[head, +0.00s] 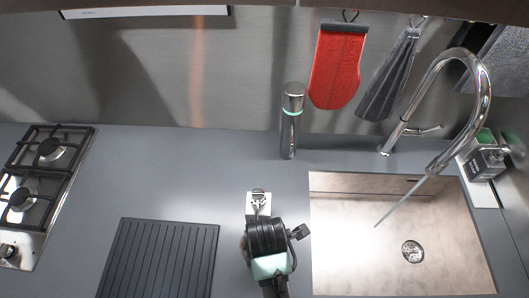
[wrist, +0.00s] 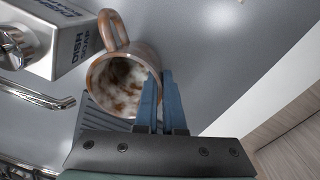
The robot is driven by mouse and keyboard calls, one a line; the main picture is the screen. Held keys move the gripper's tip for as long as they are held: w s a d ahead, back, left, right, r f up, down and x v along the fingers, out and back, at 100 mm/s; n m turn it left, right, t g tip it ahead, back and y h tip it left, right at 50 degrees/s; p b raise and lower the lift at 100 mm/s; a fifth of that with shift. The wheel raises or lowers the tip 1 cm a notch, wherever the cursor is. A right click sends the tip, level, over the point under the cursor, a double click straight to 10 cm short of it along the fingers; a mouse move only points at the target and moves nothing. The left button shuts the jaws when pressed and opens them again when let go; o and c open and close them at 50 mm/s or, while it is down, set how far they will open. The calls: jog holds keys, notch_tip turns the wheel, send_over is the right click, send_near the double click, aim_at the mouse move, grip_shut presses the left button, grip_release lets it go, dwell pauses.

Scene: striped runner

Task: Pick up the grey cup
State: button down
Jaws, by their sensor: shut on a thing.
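The cup (wrist: 97,78) shows in the wrist view with its mouth facing the camera. Its outside is brownish grey, the inside is mottled white and brown, and the handle points up in the picture. My gripper (wrist: 161,76) has its blue fingers closed on the right side of the cup's wall, at the rim. The cup's underside is hidden, so I cannot tell whether it touches the counter. In the head view my arm covers the fingers and most or all of the cup, left of the sink.
A dish soap dispenser (wrist: 60,35) stands close to the cup. In the head view, a dark ridged mat (head: 160,258) lies left of my arm, the sink (head: 350,235) and tap (head: 478,70) are right, and a bottle (head: 290,125) stands behind. Counter between hob and bottle is clear.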

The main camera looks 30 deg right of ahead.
jog(key=s+a+b, duration=0.1)
jog(key=s+a, duration=0.2)
jog(key=s, duration=0.1)
jog(key=s+a+b, duration=0.1)
jog(key=s+a, duration=0.1)
jog(key=s, duration=0.2)
jog(key=s+a+b, duration=0.1)
jog(key=s+a, duration=0.2)
jog(key=s, duration=0.1)
jog(key=shift+s+a+r, duration=0.1)
jog(key=shift+s+a, duration=0.2)
